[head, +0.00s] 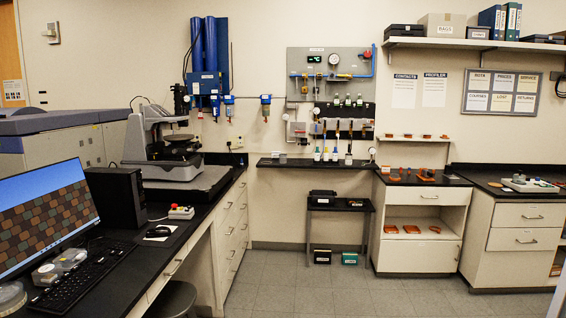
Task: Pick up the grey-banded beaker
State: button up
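I cannot make out a beaker with a grey band for certain at this size. Small greyish containers (275,158) stand at the left end of the narrow black wall shelf (300,164) in the head view; whether one has a band is too small to tell. Several small pale bottles (335,156) stand farther right on the same shelf, below coloured tubes. My gripper is not in view.
A black bench with a monitor (45,215), keyboard (85,275) and profiler (165,150) fills the left. A small black stand (340,203) is below the shelf. White cabinets (420,222) stand at right. The tiled floor (330,290) is open in the middle; a stool (172,298) is front left.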

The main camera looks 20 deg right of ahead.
aim_at(282, 157)
jog(key=z, duration=0.4)
jog(key=i, duration=1.05)
jog(key=z, duration=0.85)
jog(key=i, duration=2.9)
jog(key=u, duration=0.3)
jog(key=i, duration=0.7)
jog(key=u, duration=0.5)
